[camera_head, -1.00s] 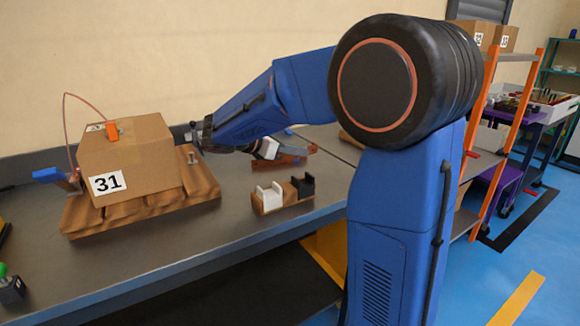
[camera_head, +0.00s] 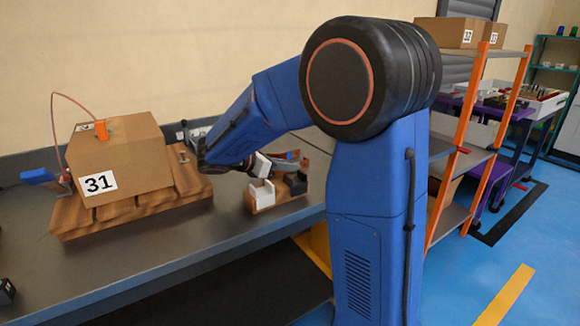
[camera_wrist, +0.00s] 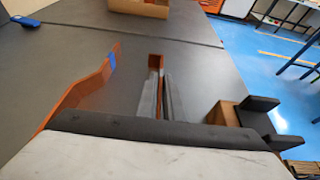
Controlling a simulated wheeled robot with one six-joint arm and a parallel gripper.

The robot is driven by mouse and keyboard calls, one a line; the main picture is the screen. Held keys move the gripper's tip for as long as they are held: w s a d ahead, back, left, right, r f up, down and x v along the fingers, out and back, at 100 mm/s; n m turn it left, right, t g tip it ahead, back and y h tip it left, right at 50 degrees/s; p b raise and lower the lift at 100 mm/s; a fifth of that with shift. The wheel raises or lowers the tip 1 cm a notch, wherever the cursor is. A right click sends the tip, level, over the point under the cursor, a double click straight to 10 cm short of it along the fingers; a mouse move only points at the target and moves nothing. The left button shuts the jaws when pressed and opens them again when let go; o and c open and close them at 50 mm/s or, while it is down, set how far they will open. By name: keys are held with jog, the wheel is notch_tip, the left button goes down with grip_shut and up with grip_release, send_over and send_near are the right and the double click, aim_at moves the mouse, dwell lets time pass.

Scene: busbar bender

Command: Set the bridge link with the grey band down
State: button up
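My gripper (camera_wrist: 161,96) has its two grey fingers close together on a thin copper-coloured strip, which I take to be the bridge link (camera_wrist: 155,62). The strip's end stands out beyond the fingertips; no grey band can be made out on it. In the head view my gripper (camera_head: 287,164) is low over the bench, just behind the wooden block with a white cradle (camera_head: 262,193) and a black cradle (camera_head: 297,183). The black cradle (camera_wrist: 257,116) is right of the fingers in the wrist view. A second copper link with a blue band (camera_wrist: 90,88) lies left of the fingers.
A cardboard box marked 31 (camera_head: 128,160) sits on a wooden pallet (camera_head: 140,207) to the left. An orange-posted shelf (camera_head: 468,150) is to the right.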

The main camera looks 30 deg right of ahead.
jog(key=shift+o, duration=1.1)
